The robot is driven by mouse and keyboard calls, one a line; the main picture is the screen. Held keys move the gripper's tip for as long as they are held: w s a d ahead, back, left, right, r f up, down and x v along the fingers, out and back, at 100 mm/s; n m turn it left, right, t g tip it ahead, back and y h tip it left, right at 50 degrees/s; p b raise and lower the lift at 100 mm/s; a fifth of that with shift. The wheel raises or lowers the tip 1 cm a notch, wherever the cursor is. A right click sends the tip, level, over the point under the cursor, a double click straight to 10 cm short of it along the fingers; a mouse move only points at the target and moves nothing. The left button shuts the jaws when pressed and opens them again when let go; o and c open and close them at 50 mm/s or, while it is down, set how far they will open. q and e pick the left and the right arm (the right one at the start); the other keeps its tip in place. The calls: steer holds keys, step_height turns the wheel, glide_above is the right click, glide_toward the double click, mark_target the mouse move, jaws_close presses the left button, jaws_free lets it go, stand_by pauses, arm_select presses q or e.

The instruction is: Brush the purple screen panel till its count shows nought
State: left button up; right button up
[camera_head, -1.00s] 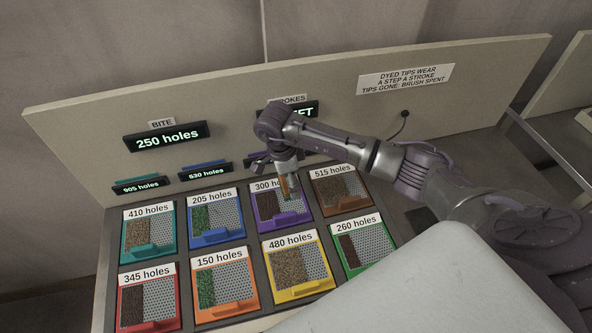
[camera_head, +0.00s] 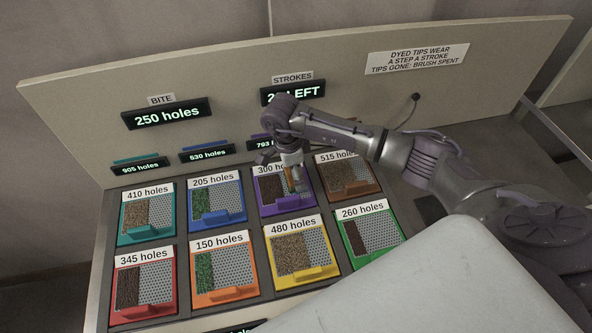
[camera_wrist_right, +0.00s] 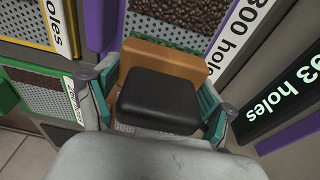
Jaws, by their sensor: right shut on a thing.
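The purple screen panel (camera_head: 267,208) lies in the back row, third from the left, with a label reading 300 holes. Its left part is covered in dark brown grains and its right part is bare grey mesh. My right gripper (camera_head: 290,169) is over the panel's right half, shut on a brush (camera_head: 295,181). In the right wrist view the brush (camera_wrist_right: 157,100) shows a wooden block and a black pad between the teal-lined fingers. My left gripper is not in view.
Other panels surround it: teal, blue (camera_head: 215,208), brown (camera_head: 346,176), red, orange, yellow (camera_head: 300,255) and green. The bite display (camera_head: 166,114) reads 250 holes. The strokes display (camera_head: 292,92) is partly hidden by my arm. A small purple-topped display (camera_wrist_right: 285,105) partly shows 793 holes.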

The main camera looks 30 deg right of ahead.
mark_target(276, 189)
steer(key=shift+f+b, duration=0.7)
steer(key=shift+r, duration=0.1)
steer(key=shift+a, duration=0.1)
steer(key=shift+w+a+b, duration=0.25)
steer(key=shift+a+b, duration=0.2)
steer(key=shift+a, duration=0.5)
steer(key=shift+w+a, duration=0.1)
steer(key=shift+a, duration=0.45)
steer(key=shift+w+a+f+b, duration=0.1)
steer(key=shift+w+a+b, duration=0.1)
steer(key=shift+a+b, duration=0.45)
steer(key=shift+w+a+f+b, duration=0.15)
steer(key=shift+a+b, duration=0.15)
steer(key=shift+a, duration=0.55)
steer(key=shift+r, duration=0.1)
